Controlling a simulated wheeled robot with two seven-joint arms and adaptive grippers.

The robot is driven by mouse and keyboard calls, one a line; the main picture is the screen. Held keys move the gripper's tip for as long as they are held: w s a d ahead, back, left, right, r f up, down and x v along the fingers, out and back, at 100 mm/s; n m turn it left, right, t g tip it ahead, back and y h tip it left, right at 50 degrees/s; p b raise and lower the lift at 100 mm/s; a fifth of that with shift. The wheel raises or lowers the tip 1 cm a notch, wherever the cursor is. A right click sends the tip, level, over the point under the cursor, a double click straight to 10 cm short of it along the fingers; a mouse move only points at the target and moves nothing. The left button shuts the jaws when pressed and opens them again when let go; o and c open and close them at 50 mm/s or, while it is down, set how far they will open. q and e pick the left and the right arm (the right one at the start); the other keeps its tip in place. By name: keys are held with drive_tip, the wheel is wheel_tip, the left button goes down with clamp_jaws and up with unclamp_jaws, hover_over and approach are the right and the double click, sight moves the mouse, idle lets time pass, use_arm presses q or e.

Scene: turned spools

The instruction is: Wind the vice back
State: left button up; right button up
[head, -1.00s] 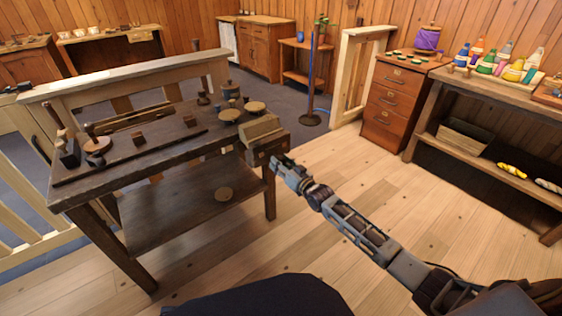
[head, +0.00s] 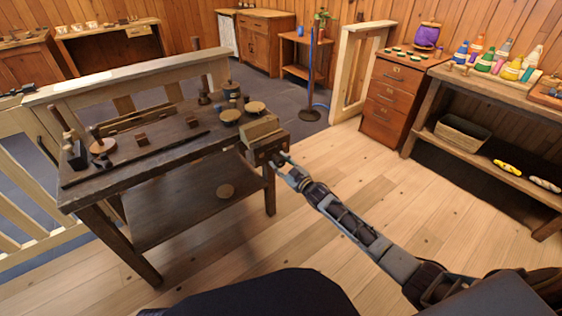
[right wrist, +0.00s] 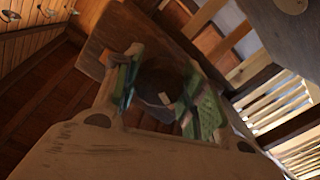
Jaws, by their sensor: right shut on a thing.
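The wooden vice (head: 260,130) is fixed to the right end of the dark workbench (head: 185,150), with a pale block-like jaw on top and a darker front jaw below. My right gripper (head: 281,160) is at the vice's front face. In the right wrist view its two green-padded fingers (right wrist: 163,92) stand on either side of a dark round part (right wrist: 160,75), seemingly the vice's handle or screw end, and are shut on it. The gap between the jaws is hard to make out. My left gripper is not in view.
Round wooden discs (head: 230,116) and small turned pieces stand on the bench beside the vice. The pale plank floor (head: 340,190) right of the bench is clear. A drawer cabinet (head: 393,100) stands farther back.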

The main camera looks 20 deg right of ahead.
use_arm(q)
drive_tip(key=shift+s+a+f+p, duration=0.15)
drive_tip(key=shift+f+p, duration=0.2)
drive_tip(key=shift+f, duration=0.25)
use_arm(e)
drive_tip(key=shift+w+r+n, duration=0.1)
drive_tip(key=shift+r+n, duration=0.1)
drive_tip(key=shift+n, duration=1.2)
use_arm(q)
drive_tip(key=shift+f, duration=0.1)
use_arm(e)
drive_tip(key=o, duration=1)
drive_tip(key=shift+w+a+f, duration=0.1)
drive_tip(key=shift+f, duration=0.05)
drive_tip(key=shift+o, duration=0.2)
drive_tip(key=shift+s, duration=0.2)
